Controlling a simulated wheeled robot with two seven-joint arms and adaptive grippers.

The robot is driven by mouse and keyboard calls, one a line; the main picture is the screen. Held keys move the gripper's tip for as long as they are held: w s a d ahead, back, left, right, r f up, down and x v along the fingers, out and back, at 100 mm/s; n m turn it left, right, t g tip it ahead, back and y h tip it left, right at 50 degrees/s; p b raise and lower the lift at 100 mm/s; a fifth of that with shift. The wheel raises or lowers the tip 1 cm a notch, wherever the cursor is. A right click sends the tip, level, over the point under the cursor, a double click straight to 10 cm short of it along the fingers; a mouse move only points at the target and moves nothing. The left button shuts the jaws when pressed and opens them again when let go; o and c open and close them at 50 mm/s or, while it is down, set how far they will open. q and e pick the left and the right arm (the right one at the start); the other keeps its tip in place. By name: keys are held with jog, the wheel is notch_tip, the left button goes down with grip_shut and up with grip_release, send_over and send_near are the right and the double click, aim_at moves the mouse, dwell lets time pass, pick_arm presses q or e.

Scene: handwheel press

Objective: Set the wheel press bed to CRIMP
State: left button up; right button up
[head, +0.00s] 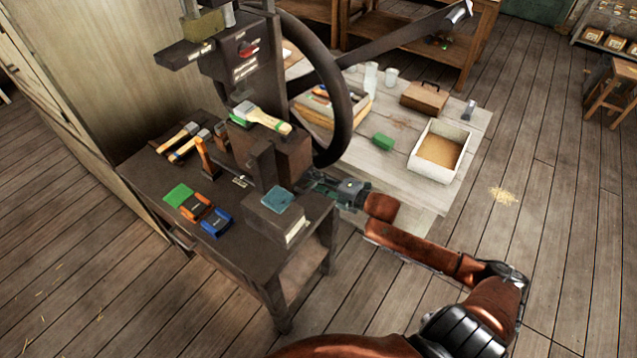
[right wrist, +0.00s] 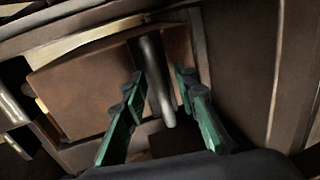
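The wheel press (head: 262,75) stands on a dark bench, with its large dark handwheel (head: 338,75) on its right side. A small red marker (head: 249,48) and pale labels show on its front plate; I cannot read them. My right gripper (head: 322,190) is low beside the press body, below the wheel, partly hidden. In the right wrist view its green fingers (right wrist: 159,76) are open, one on each side of a dark grey rounded bar (right wrist: 152,75). A gap shows on the right side of the bar; contact on the left is unclear. My left gripper is not in view.
The bench (head: 150,180) holds brushes, orange and blue items (head: 216,222), a green pad (head: 178,195) and a dark box (head: 275,218). A low pale table (head: 400,185) behind carries a white tray (head: 440,150) and other boxes.

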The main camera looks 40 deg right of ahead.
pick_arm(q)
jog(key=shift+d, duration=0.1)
pick_arm(e)
jog(key=v, duration=1.2)
